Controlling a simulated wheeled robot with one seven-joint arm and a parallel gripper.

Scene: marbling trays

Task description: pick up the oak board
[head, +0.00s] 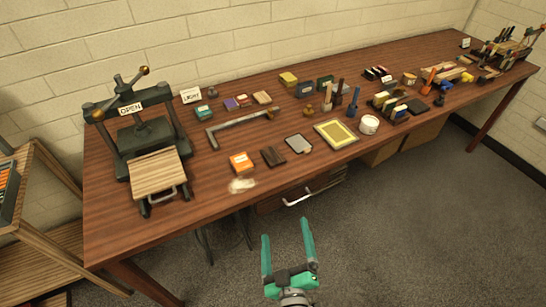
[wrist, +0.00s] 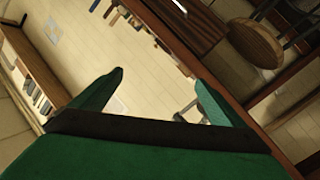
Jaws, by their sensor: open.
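My gripper (head: 287,232) is open and empty, its two green fingers spread, above the grey floor in front of the table. Its fingers also show in the wrist view (wrist: 159,80), with nothing between them. No piece is marked as the oak board. A pale, striped wooden board (head: 158,171) with a metal handle lies at the front of the dark press at the left end of the table. A small dark brown wooden block (head: 273,156) lies near the table's middle front. Light wooden pieces (head: 447,76) lie towards the right end, too small to tell apart.
The press (head: 145,135) bears an OPEN sign. An orange box (head: 241,162), a grey plate (head: 299,144), a yellow framed panel (head: 336,133) and a white round tub (head: 369,124) stand along the front. The table (head: 110,232) is bare at its front left. A shelf (head: 40,235) stands left.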

